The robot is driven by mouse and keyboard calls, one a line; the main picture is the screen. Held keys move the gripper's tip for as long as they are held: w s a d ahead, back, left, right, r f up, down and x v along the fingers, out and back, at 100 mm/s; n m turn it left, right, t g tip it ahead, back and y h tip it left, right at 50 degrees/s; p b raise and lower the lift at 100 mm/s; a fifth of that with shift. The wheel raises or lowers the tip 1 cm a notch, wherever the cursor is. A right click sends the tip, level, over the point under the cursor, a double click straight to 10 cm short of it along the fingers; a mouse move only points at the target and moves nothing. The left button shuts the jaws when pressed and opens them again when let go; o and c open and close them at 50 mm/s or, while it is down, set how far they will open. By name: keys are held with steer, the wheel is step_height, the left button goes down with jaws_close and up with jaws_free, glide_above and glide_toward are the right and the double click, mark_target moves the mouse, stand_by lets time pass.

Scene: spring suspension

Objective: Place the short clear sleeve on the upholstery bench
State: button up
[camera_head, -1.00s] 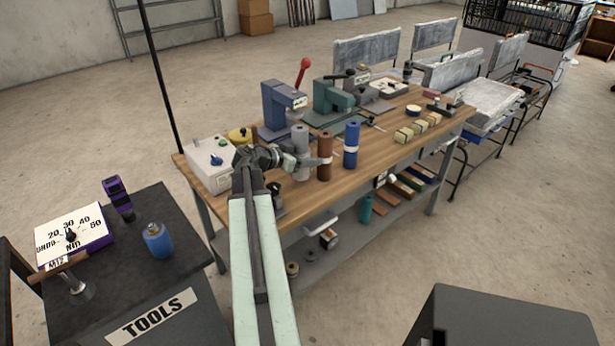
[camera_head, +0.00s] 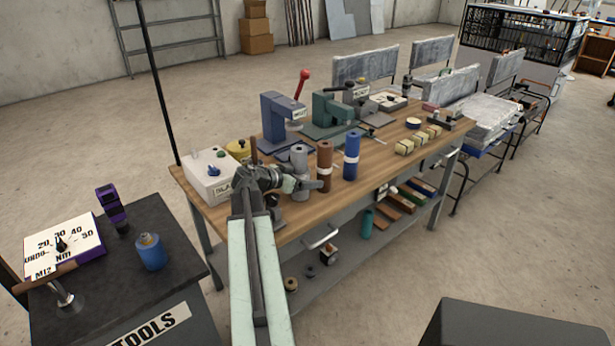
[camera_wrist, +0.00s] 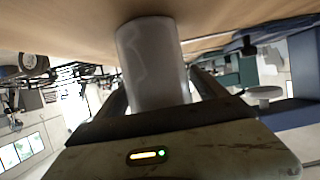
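The short clear sleeve (camera_head: 299,156) looks like a pale grey, slightly see-through upright cylinder at the near left part of the upholstery bench (camera_head: 375,175). My gripper (camera_head: 308,184) is around its lower part. In the wrist view the sleeve (camera_wrist: 152,65) fills the space between the two fingers (camera_wrist: 160,98), which lie close along both sides, so the gripper looks shut on it. The wood top lies right by the sleeve's far end in that view. My gripper hides the sleeve's foot in the head view, so I cannot tell whether it touches the bench.
A brown roll (camera_head: 324,165) and a blue roll (camera_head: 351,157) stand just right of the sleeve. Blue (camera_head: 282,122) and green (camera_head: 333,112) presses stand behind. A white box (camera_head: 211,174) is at the left end. Bare wood lies right of the blue roll.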

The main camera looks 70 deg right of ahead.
steer(key=shift+r, duration=0.2)
steer(key=p+v, duration=0.5)
steer(key=v, duration=0.7)
steer(key=shift+f, duration=0.1)
